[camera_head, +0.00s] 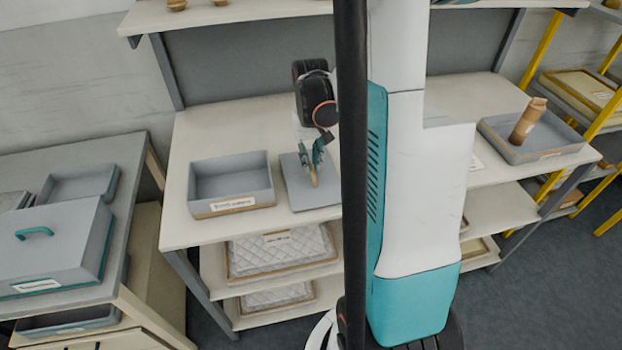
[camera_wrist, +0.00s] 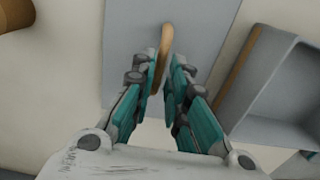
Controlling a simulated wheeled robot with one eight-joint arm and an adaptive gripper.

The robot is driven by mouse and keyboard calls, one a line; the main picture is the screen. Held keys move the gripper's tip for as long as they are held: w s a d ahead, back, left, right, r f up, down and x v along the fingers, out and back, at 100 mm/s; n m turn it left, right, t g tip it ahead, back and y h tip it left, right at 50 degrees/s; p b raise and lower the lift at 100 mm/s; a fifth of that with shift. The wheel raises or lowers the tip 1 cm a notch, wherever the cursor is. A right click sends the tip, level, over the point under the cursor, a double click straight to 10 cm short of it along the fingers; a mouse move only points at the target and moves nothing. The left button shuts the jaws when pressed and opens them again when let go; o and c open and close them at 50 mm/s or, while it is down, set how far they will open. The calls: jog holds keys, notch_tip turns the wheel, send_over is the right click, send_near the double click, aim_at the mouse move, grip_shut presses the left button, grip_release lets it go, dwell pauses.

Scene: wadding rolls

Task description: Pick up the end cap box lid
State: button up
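A flat grey lid (camera_head: 296,190) with an upright wooden handle (camera_head: 313,177) lies on the pale bench, right of an open grey box; I take it as the end cap box lid. The lid also fills the upper middle of the wrist view (camera_wrist: 207,22). My gripper (camera_head: 311,158) is over the lid, pointing down. In the wrist view my gripper (camera_wrist: 164,68) has its two teal fingers apart, one on each side of the handle (camera_wrist: 166,42), with a gap still showing. I cannot tell whether either finger touches the handle. My arm hides part of the lid's right side.
A large grey cover with a teal handle (camera_head: 58,238) sits on the left table. A grey tray (camera_head: 545,140) holding a wooden cylinder (camera_head: 527,122) is on the right. Quilted trays fill the lower shelves.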

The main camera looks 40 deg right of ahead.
aim_at(311, 167)
notch_tip(311, 167, down, 4)
jog(key=shift+r+b, duration=0.1)
jog(key=shift+b, duration=0.5)
grip_shut()
jog(key=shift+r, duration=0.1)
